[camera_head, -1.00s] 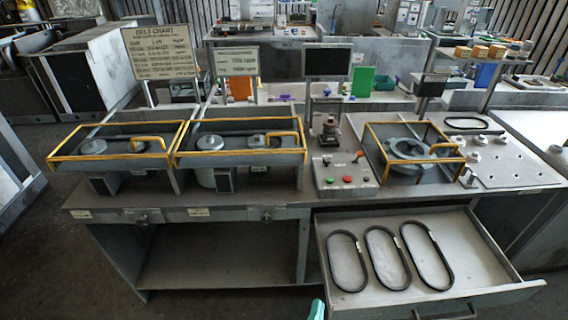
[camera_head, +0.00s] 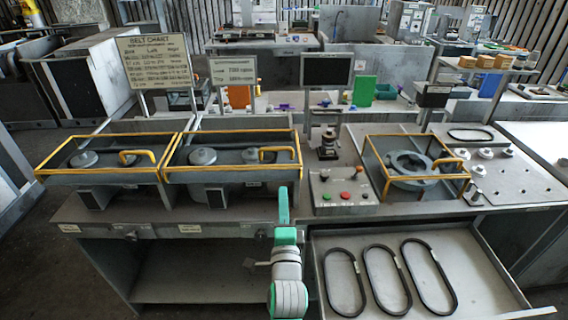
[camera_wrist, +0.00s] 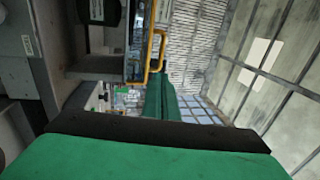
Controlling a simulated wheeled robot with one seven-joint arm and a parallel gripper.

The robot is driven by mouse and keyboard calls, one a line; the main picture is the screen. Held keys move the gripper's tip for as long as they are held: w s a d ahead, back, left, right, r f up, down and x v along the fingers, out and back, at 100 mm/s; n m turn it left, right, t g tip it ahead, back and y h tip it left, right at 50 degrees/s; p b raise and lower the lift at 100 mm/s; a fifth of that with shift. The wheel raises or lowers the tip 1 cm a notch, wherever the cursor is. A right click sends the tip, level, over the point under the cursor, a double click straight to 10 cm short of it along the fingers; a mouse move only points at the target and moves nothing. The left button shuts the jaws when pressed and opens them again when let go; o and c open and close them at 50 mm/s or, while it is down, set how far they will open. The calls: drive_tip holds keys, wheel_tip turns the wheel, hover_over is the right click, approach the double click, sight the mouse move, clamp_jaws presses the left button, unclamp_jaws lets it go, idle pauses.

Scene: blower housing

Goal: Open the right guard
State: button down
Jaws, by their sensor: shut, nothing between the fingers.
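Three yellow-edged guards stand on the bench in the head view, all apparently down. The far-left guard (camera_head: 110,178) and the middle guard (camera_head: 232,175) sit side by side over pulleys. The rightmost guard (camera_head: 404,199) covers a round grey disc (camera_head: 410,164). Each has a yellow handle; the middle one's handle (camera_head: 280,151) is at its right end. My green gripper (camera_head: 284,205) is shut and empty, in front of the middle guard's right end and apart from its handle. A yellow handle (camera_wrist: 151,60) also shows in the wrist view, beyond my green finger.
A button panel (camera_head: 343,187) stands between the middle and rightmost guards. The open drawer (camera_head: 322,272) holds three black belts at the lower right, beside my arm. The belt chart (camera_head: 155,62) and a black screen (camera_head: 327,69) stand behind the guards.

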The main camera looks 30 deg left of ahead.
drive_tip(key=x, duration=1.4)
